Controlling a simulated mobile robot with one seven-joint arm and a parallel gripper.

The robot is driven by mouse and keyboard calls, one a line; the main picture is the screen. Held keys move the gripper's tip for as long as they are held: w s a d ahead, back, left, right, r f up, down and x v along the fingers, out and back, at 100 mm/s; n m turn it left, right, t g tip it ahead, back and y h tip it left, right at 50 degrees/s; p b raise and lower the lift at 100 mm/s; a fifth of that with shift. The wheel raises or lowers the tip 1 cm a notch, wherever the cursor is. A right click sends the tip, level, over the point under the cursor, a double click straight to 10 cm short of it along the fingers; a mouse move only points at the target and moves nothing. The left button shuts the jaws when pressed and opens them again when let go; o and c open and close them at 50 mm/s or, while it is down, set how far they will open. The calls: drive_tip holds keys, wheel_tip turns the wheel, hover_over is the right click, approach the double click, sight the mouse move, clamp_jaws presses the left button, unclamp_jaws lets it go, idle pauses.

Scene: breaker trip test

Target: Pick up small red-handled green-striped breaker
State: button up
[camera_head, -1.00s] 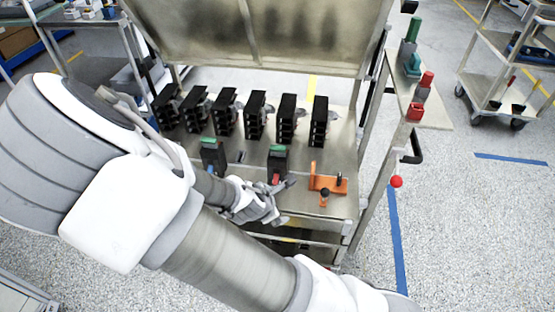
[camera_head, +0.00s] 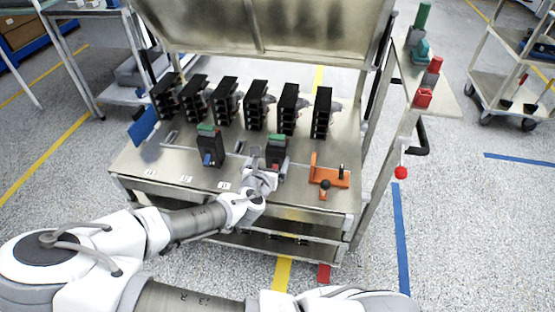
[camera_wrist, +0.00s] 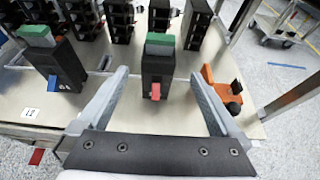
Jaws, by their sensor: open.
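The small breaker with a green stripe on top and a red handle (camera_wrist: 157,68) stands upright on the metal cart's tabletop, and it also shows in the head view (camera_head: 277,150). My gripper (camera_wrist: 158,98) is open, with one finger to each side of the breaker in the wrist view. The fingers look apart from it. In the head view my gripper (camera_head: 262,178) is at the front of this breaker and hides its lower part. A similar green-topped breaker with a blue handle (camera_wrist: 55,60) stands to the left; it also shows in the head view (camera_head: 209,147).
Several larger black breakers (camera_head: 255,105) stand in a row behind. An orange fixture with a black knob (camera_head: 328,178) sits to the right on the tabletop (camera_head: 180,170). A raised metal panel (camera_head: 260,30) stands at the back. A side shelf (camera_head: 440,105) holds a red beacon.

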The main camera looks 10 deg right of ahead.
sight(277, 146)
drive_tip(key=b+x, duration=0.2)
drive_tip(key=x, duration=0.5)
drive_tip(key=shift+w+d+f, duration=0.15)
drive_tip(key=shift+w+f, duration=0.05)
drive_tip(key=b+x, duration=0.1)
drive_tip(key=x, duration=0.1)
drive_tip(key=b+x, duration=0.1)
drive_tip(key=x, duration=0.1)
drive_tip(key=shift+w+f, duration=0.15)
drive_tip(key=shift+f, duration=0.15)
drive_tip(key=shift+w+d, duration=0.1)
drive_tip(key=shift+w, duration=0.2)
clamp_jaws()
